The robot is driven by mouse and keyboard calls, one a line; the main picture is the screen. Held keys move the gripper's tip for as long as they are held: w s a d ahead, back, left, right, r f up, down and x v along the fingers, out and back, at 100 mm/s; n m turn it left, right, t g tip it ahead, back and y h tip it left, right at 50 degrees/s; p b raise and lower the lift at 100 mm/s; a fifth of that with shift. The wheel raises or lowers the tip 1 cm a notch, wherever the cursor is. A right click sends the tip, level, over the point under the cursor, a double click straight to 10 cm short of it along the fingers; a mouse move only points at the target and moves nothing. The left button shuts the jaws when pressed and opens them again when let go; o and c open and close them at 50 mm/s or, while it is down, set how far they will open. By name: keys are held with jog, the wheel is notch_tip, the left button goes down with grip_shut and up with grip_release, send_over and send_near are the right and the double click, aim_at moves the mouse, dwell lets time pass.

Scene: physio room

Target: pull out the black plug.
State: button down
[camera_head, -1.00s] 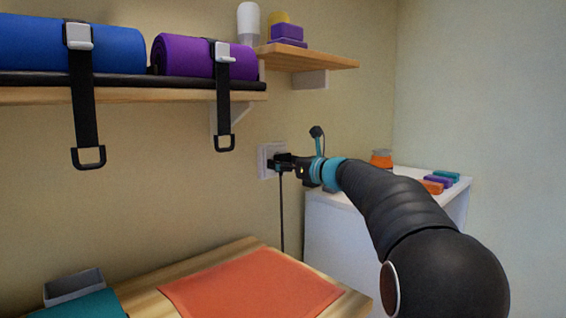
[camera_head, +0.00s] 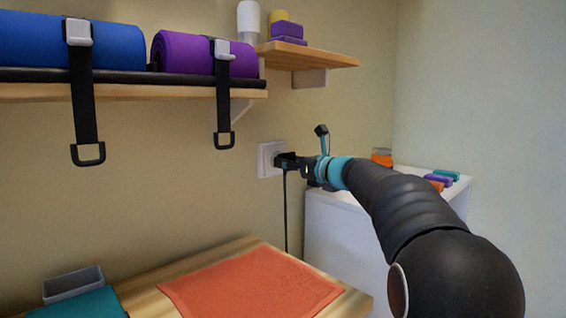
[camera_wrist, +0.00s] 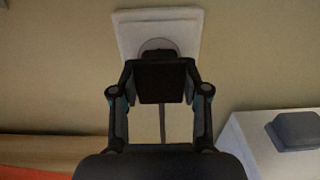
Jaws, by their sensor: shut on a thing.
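The white wall socket (camera_head: 264,159) is on the beige wall, left of my gripper. My gripper (camera_head: 297,162) is shut on the black plug (camera_head: 285,161), and its black cable (camera_head: 285,215) hangs straight down. In the wrist view the plug (camera_wrist: 162,80) is held between the two fingers, in front of the socket plate (camera_wrist: 126,32). The round socket face (camera_wrist: 158,46) shows partly above the plug. The plug stands slightly out from the socket; whether its pins are fully clear is hidden.
A wooden shelf (camera_head: 150,93) with rolled mats and hanging straps is at upper left. A small shelf (camera_head: 310,58) is above the socket. A wooden table with an orange mat (camera_head: 250,287) is below. A white cabinet (camera_head: 330,230) stands at right, with jar and blocks.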

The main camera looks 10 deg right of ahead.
jog(key=shift+b+v, duration=0.55)
jog(key=shift+v, duration=1.6)
